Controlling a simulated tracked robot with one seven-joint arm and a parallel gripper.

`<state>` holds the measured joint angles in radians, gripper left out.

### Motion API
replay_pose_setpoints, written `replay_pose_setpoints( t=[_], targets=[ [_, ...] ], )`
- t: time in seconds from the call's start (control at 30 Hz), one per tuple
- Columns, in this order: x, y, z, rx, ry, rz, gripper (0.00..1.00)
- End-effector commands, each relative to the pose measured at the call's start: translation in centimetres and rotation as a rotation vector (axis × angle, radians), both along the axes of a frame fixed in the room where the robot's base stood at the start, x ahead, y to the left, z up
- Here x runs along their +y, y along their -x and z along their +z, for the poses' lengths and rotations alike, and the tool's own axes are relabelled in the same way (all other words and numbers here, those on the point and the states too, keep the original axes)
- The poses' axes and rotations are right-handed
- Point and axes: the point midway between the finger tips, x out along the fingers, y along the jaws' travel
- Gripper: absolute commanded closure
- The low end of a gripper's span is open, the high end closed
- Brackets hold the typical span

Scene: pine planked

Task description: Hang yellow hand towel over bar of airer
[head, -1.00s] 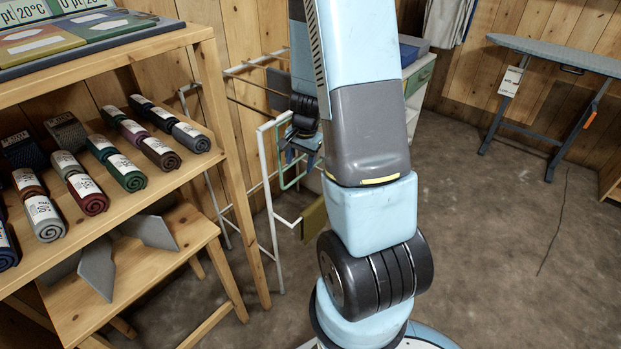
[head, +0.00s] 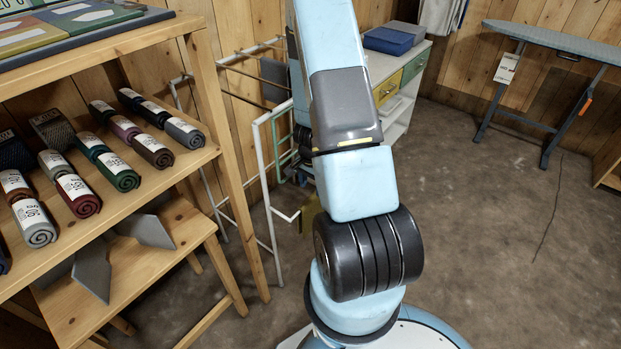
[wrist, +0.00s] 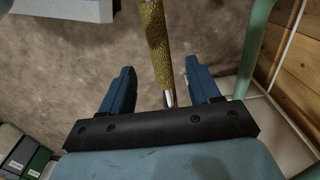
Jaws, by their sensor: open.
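The yellow hand towel (wrist: 153,45) lies over a thin metal bar (wrist: 169,98) in the wrist view, seen from above as a narrow strip. The bar's bare end shows below it. My gripper (wrist: 160,82) is open, with one blue finger on each side of the bar line, apart from the towel. In the head view the towel (head: 309,214) hangs low beside the white airer (head: 265,180), partly hidden by my arm. My gripper is hidden behind my arm there.
The airer's green rail (wrist: 254,45) runs close to the right finger. A wooden shelf (head: 175,178) with rolled towels stands at left. A drawer unit (head: 410,75) and ironing board (head: 560,42) stand behind. Floor at right is clear.

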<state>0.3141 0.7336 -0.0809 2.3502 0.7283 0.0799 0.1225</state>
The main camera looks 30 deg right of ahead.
Motion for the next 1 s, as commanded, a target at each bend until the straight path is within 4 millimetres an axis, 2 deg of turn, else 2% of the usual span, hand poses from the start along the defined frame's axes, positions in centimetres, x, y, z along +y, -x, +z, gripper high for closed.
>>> replay_pose_setpoints(
  t=[0.2,0.6,0.8,1.0],
  targets=[
    [0.0,0.1,-3.0,0.002,-0.002,-0.003,0.38],
    [0.0,0.0,-7.8,0.001,-0.002,-0.002,0.38],
    [0.0,0.0,-9.1,0.001,-0.002,-0.002,0.38],
    [0.0,0.0,-9.4,-0.001,0.000,-0.001,0.38]
  ],
)
